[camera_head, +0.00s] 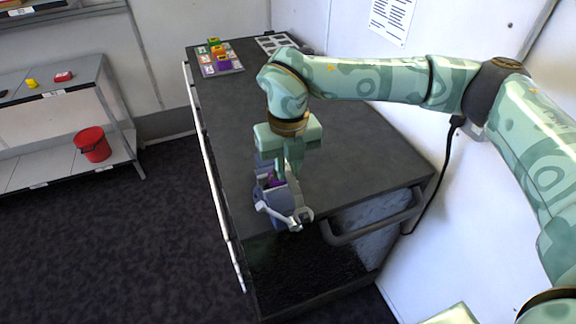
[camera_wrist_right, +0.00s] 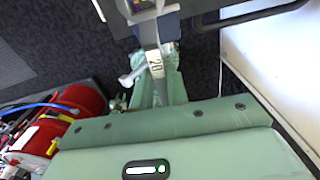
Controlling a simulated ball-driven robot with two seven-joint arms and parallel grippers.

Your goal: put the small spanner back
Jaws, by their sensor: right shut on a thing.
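A silver spanner (camera_head: 283,212) is in my right gripper (camera_head: 284,170), over the near end of the dark workbench cart (camera_head: 340,165). In the right wrist view the spanner (camera_wrist_right: 154,62) points away from the gripper and carries a pale label reading "20". My right gripper (camera_wrist_right: 155,92) is shut on it. A blue-grey holder with a purple part (camera_head: 266,170) is close beside the gripper; the gripper partly hides it. I cannot tell whether the spanner touches it. My left gripper is not in view.
Small coloured blocks on a grey plate (camera_head: 228,70) and a grey tray with cut-outs (camera_head: 268,46) are at the cart's far end. The cart's handle (camera_head: 375,222) sticks out at the near right. A shelf with a red bucket (camera_head: 93,144) stands left. The middle cart top is clear.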

